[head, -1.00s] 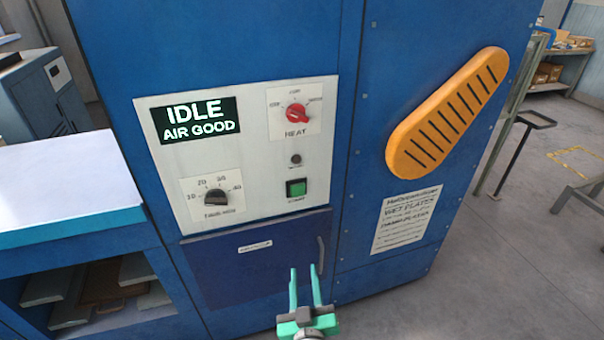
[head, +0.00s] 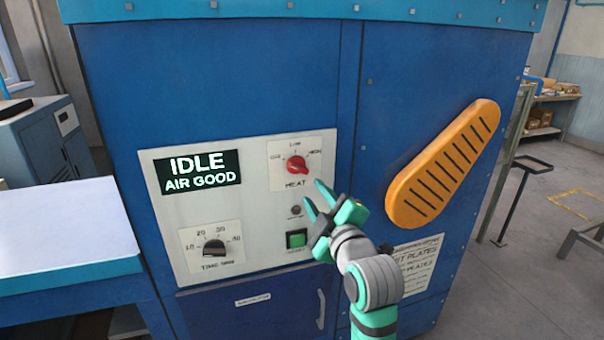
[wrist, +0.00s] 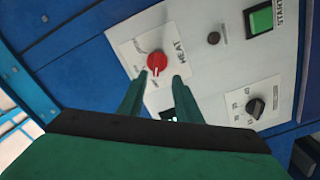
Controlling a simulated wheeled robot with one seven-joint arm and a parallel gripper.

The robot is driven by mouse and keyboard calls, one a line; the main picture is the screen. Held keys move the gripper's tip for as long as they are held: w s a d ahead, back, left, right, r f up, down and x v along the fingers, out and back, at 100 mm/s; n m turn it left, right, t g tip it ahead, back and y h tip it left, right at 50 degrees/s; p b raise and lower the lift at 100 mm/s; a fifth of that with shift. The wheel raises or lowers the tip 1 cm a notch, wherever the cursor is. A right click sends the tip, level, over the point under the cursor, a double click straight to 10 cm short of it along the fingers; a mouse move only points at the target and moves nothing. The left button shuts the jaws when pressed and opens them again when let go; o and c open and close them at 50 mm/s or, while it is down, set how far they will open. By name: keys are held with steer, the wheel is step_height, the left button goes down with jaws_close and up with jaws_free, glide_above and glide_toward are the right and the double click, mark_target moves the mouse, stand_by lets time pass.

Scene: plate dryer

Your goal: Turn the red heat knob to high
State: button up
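The red heat knob (head: 296,165) sits on a white label plate marked OFF, LOW and HIGH, at the upper right of the light control panel (head: 160,215). It also shows in the wrist view (wrist: 157,64), just beyond my fingertips. My gripper (head: 314,194) is green, open and empty. In the head view its fingertips are below and right of the knob, in front of the panel. In the wrist view the two fingers (wrist: 161,75) are spread apart, with the knob near the left fingertip. Nothing hides the knob. I cannot tell its exact pointer setting.
The display (head: 198,172) reads IDLE, AIR GOOD. A black time knob (head: 214,248) is at the panel's lower left. The green start button (head: 296,238) and a small dark button (head: 295,211) sit below the heat knob. An orange slotted guard (head: 443,165) juts out at right.

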mark_target(300, 170)
steer(key=x, duration=1)
steer(key=shift+w+a+r, duration=0.2)
steer(key=shift+w+r, duration=0.1)
steer(key=shift+r, duration=0.1)
steer(key=shift+d, duration=0.1)
steer(key=shift+w, duration=0.1)
jaws_close()
